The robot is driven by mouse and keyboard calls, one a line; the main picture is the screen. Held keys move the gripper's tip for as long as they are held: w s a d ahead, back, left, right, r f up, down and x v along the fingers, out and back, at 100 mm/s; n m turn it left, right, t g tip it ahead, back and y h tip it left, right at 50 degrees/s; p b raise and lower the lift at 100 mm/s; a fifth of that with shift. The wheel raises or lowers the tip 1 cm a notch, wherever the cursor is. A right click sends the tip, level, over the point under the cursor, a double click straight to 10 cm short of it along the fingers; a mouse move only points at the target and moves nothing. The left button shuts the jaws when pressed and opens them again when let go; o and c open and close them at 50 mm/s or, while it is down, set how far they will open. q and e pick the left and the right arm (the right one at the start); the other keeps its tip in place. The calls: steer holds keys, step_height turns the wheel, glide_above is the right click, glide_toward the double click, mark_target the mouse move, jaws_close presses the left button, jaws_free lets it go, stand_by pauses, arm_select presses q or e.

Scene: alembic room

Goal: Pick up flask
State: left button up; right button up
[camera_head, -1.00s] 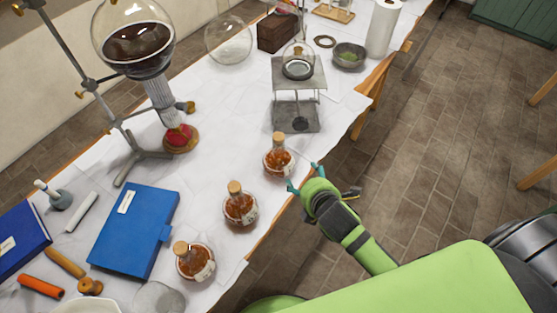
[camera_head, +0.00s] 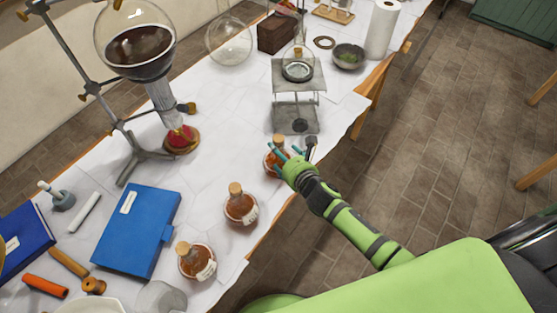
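Three small round flasks of amber liquid with cork stoppers stand along the table's front edge: a far flask (camera_head: 271,162), a middle flask (camera_head: 240,207) and a near flask (camera_head: 197,262). My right gripper (camera_head: 282,158) is at the far flask, with its teal fingers spread around or just in front of it. The gripper partly hides this flask, and I cannot tell whether the fingers touch it. The flask stands upright on the table. My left gripper is not in view.
A metal stand (camera_head: 297,98) holding a clear flask (camera_head: 298,66) is just behind the gripper. A large flask of dark liquid (camera_head: 139,48) hangs from a rod stand at left. A blue book (camera_head: 135,232) lies near the front. The floor (camera_head: 425,150) at right is clear.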

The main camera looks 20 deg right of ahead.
steer(key=shift+x, duration=1.25)
steer(key=shift+c, duration=0.5)
jaws_close()
steer(key=shift+r, duration=0.1)
steer(key=shift+r, duration=0.1)
